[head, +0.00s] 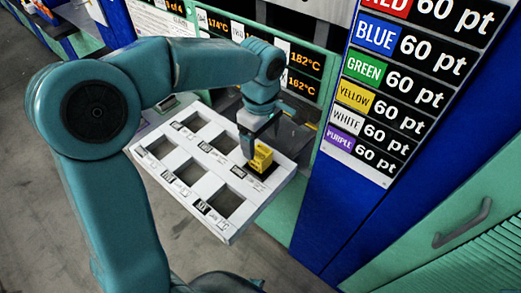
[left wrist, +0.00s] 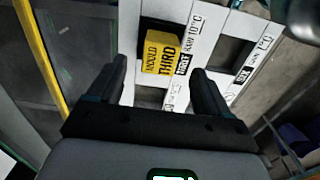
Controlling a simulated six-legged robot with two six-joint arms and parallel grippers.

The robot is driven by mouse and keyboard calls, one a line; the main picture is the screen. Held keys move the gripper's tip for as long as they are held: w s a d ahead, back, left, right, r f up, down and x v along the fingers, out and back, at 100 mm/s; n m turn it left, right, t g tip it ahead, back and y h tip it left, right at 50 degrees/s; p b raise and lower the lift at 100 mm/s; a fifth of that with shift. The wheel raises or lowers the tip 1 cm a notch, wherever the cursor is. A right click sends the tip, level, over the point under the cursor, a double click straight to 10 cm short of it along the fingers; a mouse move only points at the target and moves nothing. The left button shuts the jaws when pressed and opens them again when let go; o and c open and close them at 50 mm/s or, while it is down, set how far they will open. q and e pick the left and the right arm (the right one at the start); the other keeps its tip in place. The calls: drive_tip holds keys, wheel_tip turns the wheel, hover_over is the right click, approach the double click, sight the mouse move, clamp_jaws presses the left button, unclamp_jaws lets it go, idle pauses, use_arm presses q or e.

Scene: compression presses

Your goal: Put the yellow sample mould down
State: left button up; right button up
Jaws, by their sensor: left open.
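The yellow sample mould (head: 261,158) is at a square recess on the right side of the white tray (head: 232,233) in the head view. It stands upright, its top above the tray surface; how deep it sits is hard to tell. My left gripper (head: 250,143) is above and beside the mould, pointing down. In the left wrist view the mould (left wrist: 162,56) shows the words "MOULD THIRD" and lies ahead of the open fingers (left wrist: 158,82), with a gap on both sides. Dark recess shows around part of it. My right gripper is out of view.
Several other tray recesses look empty. Behind the tray stands a press with temperature displays (head: 304,63). A blue post with a colour and points board (head: 375,92) is to the right, beside a green cabinet with a handle (head: 462,224). Grey floor is open at lower left.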

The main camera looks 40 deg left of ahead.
use_arm(q)
wheel_tip(320, 180, up, 5)
drive_tip(key=shift+r, duration=0.15)
idle(0.6)
